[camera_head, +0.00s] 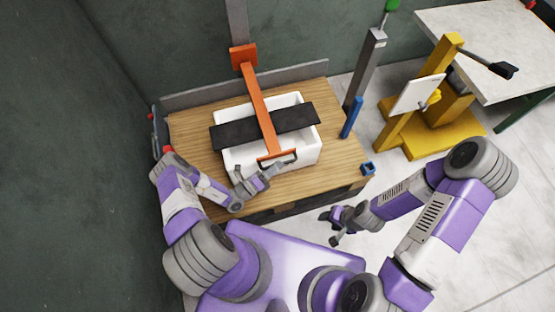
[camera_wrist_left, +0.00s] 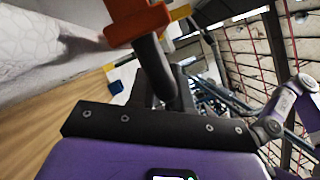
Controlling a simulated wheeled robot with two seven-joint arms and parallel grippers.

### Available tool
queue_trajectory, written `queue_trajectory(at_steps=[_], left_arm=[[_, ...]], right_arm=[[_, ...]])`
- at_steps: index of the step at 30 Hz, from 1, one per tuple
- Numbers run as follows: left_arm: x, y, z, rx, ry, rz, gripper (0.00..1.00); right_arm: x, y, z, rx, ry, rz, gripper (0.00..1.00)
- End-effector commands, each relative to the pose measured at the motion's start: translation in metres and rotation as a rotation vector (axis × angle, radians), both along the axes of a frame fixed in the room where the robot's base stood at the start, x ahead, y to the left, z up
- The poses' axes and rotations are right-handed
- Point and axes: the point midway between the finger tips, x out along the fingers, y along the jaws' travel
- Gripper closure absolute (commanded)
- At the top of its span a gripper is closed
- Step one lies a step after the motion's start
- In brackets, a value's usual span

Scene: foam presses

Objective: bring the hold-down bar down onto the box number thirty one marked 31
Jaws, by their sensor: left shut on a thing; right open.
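The hold-down bar is an orange arm (camera_head: 260,108) on an upright post, with a black crosspiece (camera_head: 235,134) lying across a white box (camera_head: 302,155). No 31 is legible on the box. In the head view the crosspiece looks level and close to the box top; whether it touches I cannot tell. My left gripper (camera_head: 262,178) is shut on the bar's handle (camera_head: 287,158) at the arm's front end. The left wrist view shows the dark handle tube (camera_wrist_left: 152,62) and an orange end piece (camera_wrist_left: 137,20) close up. My right gripper (camera_head: 332,227) is open and empty, right of the table's front edge.
The box stands on a wooden table (camera_head: 190,130). A grey post (camera_head: 364,70) and a blue upright (camera_head: 351,117) stand to its right, with a small blue piece (camera_head: 368,168) at the corner. A yellow stand (camera_head: 440,140) and a pale table (camera_head: 490,40) are further right.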

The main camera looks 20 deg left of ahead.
Motion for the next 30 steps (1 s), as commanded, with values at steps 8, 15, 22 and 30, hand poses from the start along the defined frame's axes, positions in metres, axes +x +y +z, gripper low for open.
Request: queue_trajectory(at_steps=[8, 15, 22, 30], left_arm=[[0.002, 0.001, 0.001, 0.003, -0.002, 0.002, 0.63], [0.002, 0.001, 0.002, 0.002, -0.002, 0.001, 0.6], [-0.012, 0.012, -0.002, 0.003, 0.0, 0.005, 0.6], [-0.047, 0.037, -0.011, 0.002, 0.0, 0.006, 0.6]], right_arm=[[0.0, 0.0, 0.001, 0.0, 0.001, 0.0, 0.49], [0.0, 0.0, 0.001, 0.0, 0.0, 0.0, 0.49], [0.0, 0.0, 0.004, 0.0, 0.0, 0.0, 0.49], [0.0, 0.0, 0.008, 0.0, 0.001, 0.0, 0.49]])
